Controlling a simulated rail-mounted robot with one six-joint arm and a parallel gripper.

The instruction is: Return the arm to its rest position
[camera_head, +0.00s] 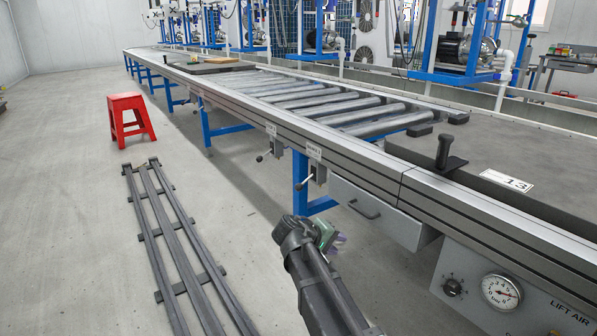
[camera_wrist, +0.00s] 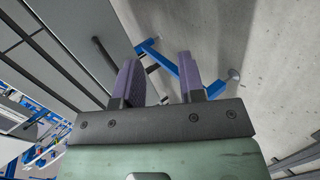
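My arm shows in the head view at the bottom centre, over the floor in front of the conveyor. My gripper (camera_head: 338,238) is at its end, partly hidden by the arm itself. In the wrist view my gripper (camera_wrist: 160,80) has two purple-grey fingers standing apart, with a clear gap and nothing between them. Through the gap I see floor and a blue table leg. The gripper is apart from the conveyor and touches nothing that I can see.
The roller conveyor (camera_head: 290,120) with its metal edge runs along the right. A drawer (camera_head: 375,212) and a pressure gauge (camera_head: 501,292) sit under it. A floor rail (camera_head: 178,245) lies at left. A red stool (camera_head: 130,118) stands beyond it.

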